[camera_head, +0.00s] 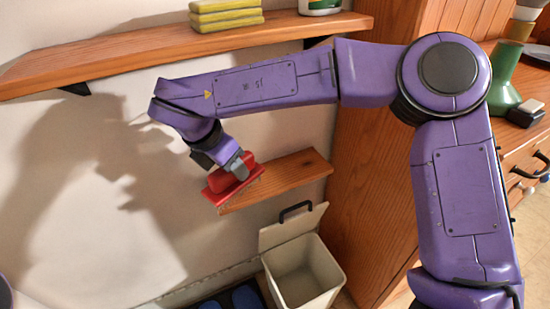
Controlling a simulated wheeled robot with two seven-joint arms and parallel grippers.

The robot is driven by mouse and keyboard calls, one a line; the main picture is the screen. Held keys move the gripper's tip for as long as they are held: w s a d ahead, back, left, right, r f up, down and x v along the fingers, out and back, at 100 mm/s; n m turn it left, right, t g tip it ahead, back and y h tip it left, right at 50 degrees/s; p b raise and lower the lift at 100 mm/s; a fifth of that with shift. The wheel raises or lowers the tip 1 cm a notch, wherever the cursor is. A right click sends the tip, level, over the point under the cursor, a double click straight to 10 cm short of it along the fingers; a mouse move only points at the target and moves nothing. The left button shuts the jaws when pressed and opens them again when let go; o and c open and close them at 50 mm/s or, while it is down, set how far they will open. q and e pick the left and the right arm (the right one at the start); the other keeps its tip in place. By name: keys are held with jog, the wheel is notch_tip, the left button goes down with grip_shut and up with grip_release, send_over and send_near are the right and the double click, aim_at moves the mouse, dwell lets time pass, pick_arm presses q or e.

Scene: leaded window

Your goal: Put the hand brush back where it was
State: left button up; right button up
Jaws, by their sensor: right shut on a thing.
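The hand brush (217,186) is red, with a rounded body on a flat red base. My right gripper (238,169) is shut on it from above. The brush is at the left end of the small lower wooden shelf (290,173), overlapping that end in the picture. I cannot tell whether it touches the shelf. The gripper's fingers hide part of the brush. My left gripper is not in view.
A wooden cabinet (365,180) stands right. The small shelf's right part is clear.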

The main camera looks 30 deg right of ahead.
jog(key=w+d+f, duration=0.1)
jog(key=d, duration=0.2)
jog(key=w+d+f+b, duration=0.1)
jog(key=d, duration=0.2)
jog(key=w+d+f, duration=0.1)
jog(key=d, duration=0.2)
jog(key=shift+d+f, duration=0.15)
jog(key=shift+d, duration=0.15)
jog(key=shift+w+f, duration=0.1)
jog(key=shift+f, duration=0.2)
jog(key=shift+a+r, duration=0.15)
jog(key=shift+r, duration=0.05)
jog(key=shift+f+b, duration=0.15)
jog(key=shift+b, duration=0.15)
jog(key=o, duration=0.9)
jog(key=shift+f, duration=0.1)
jog(key=shift+o, duration=0.2)
